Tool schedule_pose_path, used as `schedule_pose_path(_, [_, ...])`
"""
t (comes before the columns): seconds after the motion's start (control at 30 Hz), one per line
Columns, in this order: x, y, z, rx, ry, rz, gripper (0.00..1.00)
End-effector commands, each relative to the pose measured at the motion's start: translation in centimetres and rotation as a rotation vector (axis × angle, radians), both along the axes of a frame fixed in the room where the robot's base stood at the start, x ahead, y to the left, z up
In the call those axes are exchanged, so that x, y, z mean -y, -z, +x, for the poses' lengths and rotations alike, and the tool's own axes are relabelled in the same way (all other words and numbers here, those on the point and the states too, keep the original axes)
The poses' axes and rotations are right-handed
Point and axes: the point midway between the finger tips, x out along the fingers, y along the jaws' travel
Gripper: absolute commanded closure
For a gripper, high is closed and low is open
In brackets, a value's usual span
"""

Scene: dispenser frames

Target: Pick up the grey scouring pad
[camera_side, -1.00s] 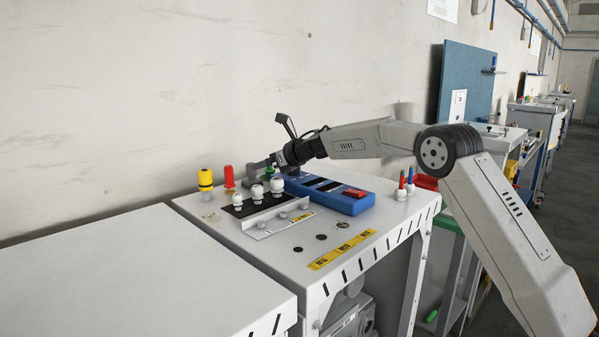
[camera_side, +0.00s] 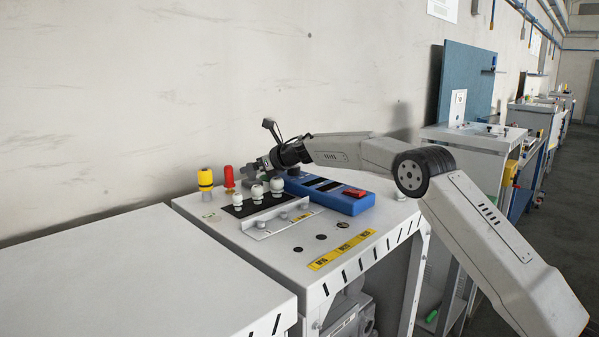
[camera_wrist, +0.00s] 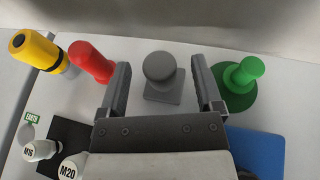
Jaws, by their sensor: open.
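The grey scouring pad (camera_wrist: 160,92) has a square base and a round knob on top. In the wrist view it stands between the two fingers of my gripper (camera_wrist: 161,66), with a gap on each side. My gripper is open and nothing is held. In the side view my gripper (camera_side: 257,168) is low over the back of the bench top, and I cannot clearly tell the pad from the grey fingers there.
A green knobbed piece (camera_wrist: 240,78) is close to the right finger. A red piece (camera_wrist: 92,62) is close to the left finger, with a yellow one (camera_wrist: 36,50) beyond. White labelled fittings (camera_side: 257,192) and a blue case (camera_side: 338,197) stand in front. The wall is behind.

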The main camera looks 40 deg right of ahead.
Motion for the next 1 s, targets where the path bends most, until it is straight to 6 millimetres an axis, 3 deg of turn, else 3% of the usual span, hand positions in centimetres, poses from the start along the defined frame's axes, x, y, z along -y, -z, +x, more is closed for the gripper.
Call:
schedule_pose_path(0.2, [0.01,-0.01,-0.02,0.000,0.000,0.000,0.16])
schedule_pose_path(0.27, [0.01,-0.01,-0.02,0.000,0.000,0.000,0.32])
schedule_pose_path(0.47, [0.01,-0.01,-0.02,0.000,0.000,0.000,0.96])
schedule_pose_path(0.5, [0.01,-0.01,-0.02,0.000,0.000,0.000,1.00])
schedule_pose_path(1.0, [0.02,-0.68,0.01,0.002,-0.001,-0.001,1.00])
